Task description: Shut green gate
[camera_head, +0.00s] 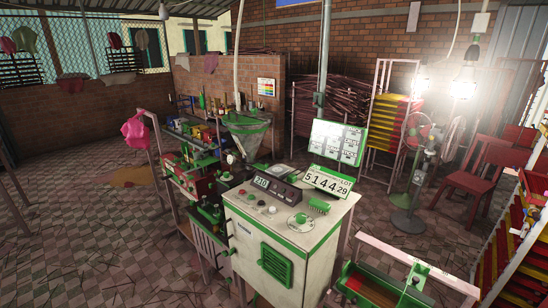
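Neither of my grippers shows in the head view. No part is plainly marked as the green gate, and I cannot tell which green part it is. A green louvred panel (276,264) sits upright on the front of the pale control cabinet (246,240). A green upright piece (417,275) stands at a green-walled trough (352,286) at the lower right, partly cut off by the bottom edge. I cannot tell whether either part is open or shut.
The cabinet top carries a digital display (276,188), a number sign (328,182) and knobs. A cluttered rack (192,180) stands left of it. Green-based fans (408,218), a red chair (472,182) and a coloured rack (520,240) stand right. Tiled floor (90,240) at left is mostly open.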

